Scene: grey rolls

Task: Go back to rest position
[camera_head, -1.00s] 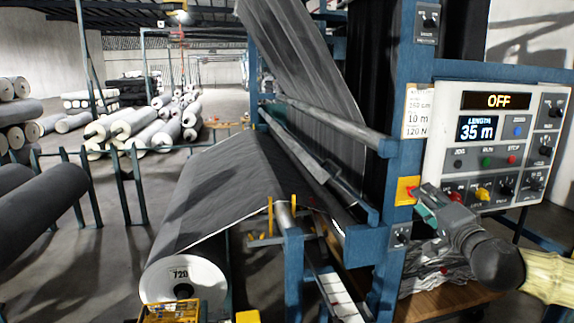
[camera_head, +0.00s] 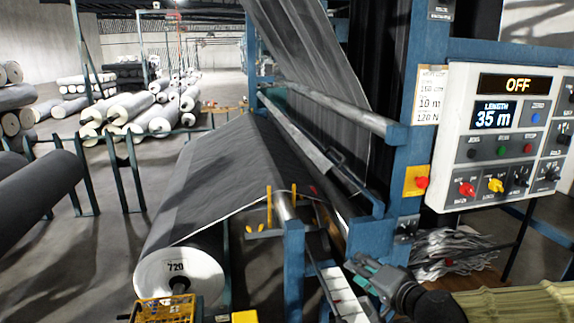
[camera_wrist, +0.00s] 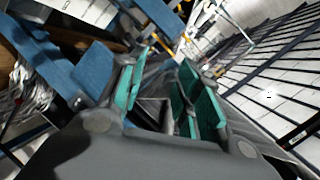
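My gripper (camera_head: 362,268) is low at the right of the head view, in front of the blue machine frame and below the red button (camera_head: 422,182) on its yellow plate. It touches nothing that I can make out. In the wrist view its two green-padded fingers (camera_wrist: 160,98) stand apart with nothing clear between them. The white control panel (camera_head: 500,138) shows "OFF" and "LENGTH 35 m".
A large roll of grey fabric marked 720 (camera_head: 180,277) feeds up into the machine. A blue upright post (camera_head: 294,270) stands left of my gripper. A scrap heap (camera_head: 450,250) lies below the panel. Pale rolls (camera_head: 130,108) are stacked at the back left.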

